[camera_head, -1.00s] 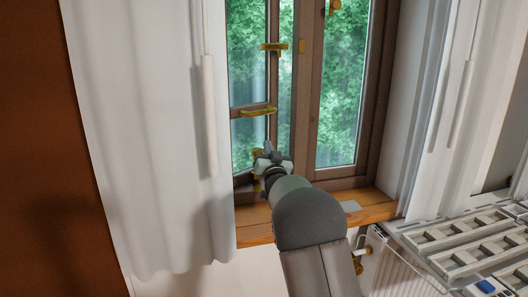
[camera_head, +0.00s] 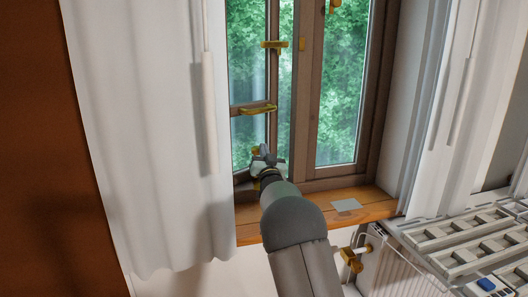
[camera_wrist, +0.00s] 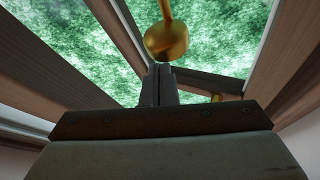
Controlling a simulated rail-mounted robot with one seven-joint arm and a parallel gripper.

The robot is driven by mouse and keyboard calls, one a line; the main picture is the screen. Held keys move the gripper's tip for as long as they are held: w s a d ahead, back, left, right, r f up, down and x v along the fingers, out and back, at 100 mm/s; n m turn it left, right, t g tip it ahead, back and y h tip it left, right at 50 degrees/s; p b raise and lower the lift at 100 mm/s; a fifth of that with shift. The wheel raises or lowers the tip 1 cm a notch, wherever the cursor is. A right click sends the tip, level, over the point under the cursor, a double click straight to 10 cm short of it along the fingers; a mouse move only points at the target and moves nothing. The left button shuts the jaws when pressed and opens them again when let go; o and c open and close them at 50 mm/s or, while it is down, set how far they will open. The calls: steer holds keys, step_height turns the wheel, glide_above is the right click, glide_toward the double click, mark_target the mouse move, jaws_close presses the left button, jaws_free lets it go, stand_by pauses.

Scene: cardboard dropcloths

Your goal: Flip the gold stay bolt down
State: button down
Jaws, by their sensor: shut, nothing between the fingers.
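The gold stay bolt seems to be the rounded gold knob on a thin stem (camera_wrist: 166,42) in the wrist view, just beyond my fingertips. In the head view, a small gold piece (camera_head: 255,151) shows at the lower left of the window beside my gripper (camera_head: 264,154). I cannot tell for sure that it is the same part. My gripper is shut and empty; its fingers (camera_wrist: 160,74) point up at the knob in the wrist view. I cannot tell whether they touch. The bolt's base is hidden.
Other gold fittings sit on the window frame: a bar (camera_head: 258,110), a latch (camera_head: 273,45) and a handle (camera_head: 334,7). The wooden sill (camera_head: 330,216) lies below. A white curtain (camera_head: 150,140) hangs close at left. A radiator (camera_head: 400,275) and racks (camera_head: 470,235) stand at right.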

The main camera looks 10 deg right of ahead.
step_height(320, 180, down, 3)
steer(key=b, duration=0.2)
steer(key=shift+f+b, duration=0.15)
steer(key=shift+b, duration=0.25)
steer(key=s+d, duration=0.1)
steer(key=s, duration=0.8)
steer(key=shift+s, duration=0.25)
